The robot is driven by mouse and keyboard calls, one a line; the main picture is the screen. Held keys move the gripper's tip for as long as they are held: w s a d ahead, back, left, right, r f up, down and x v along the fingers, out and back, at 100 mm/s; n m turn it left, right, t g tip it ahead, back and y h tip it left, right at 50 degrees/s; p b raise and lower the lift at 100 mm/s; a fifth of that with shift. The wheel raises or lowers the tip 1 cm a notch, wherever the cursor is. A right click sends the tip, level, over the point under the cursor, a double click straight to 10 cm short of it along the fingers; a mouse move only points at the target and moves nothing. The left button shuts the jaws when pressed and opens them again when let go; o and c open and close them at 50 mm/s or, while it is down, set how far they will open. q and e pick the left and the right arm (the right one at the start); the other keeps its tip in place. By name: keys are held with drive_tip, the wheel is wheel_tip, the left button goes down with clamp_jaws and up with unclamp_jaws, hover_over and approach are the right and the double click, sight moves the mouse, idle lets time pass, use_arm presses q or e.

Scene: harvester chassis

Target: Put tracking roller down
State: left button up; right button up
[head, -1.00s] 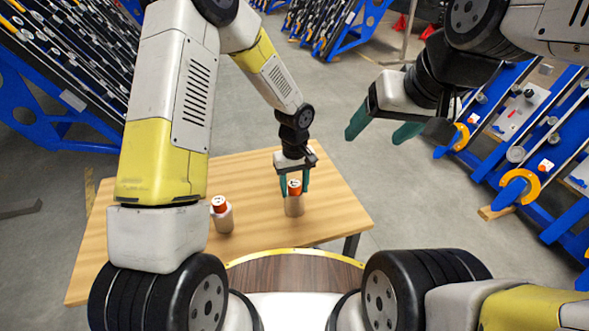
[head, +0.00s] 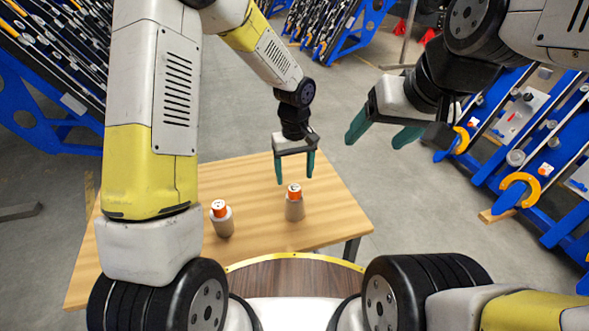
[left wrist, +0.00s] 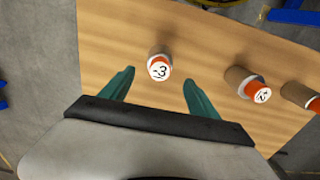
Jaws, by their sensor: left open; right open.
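One tracking roller (head: 294,205), a brownish-grey cylinder with an orange top, stands upright on the wooden table (head: 335,205). My left gripper (head: 294,179) is open and empty, just above this roller and apart from it. In the left wrist view, the roller's white label reading 3 (left wrist: 159,68) shows between and slightly beyond the open fingertips. A second roller (head: 222,222) stands upright to its left in the head view. The left wrist view shows two other rollers (left wrist: 240,78) (left wrist: 298,92) at the right. My right gripper (head: 374,142) is open and empty, off the table's right side.
Blue racks (head: 535,150) with orange rings and rollers stand at the right. Another blue rack (head: 50,80) stands at the left. The right and back parts of the tabletop are clear. Grey floor lies open behind the table.

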use_arm(q)
drive_tip(key=s+a+r+m+t, duration=0.1)
drive_tip(key=s+a+r, duration=0.25)
drive_tip(key=r, duration=0.55)
drive_tip(key=s+a+r+m+t, duration=0.1)
drive_tip(key=s+a+r, duration=0.2)
drive_tip(key=a+r, duration=0.35)
drive_tip(key=s+a+r+m+t+h, duration=0.2)
drive_tip(key=s+a+r+t, duration=0.2)
drive_tip(key=s+r, duration=0.5)
drive_tip(key=shift+s, duration=2.05)
drive_tip(key=shift+a, duration=0.1)
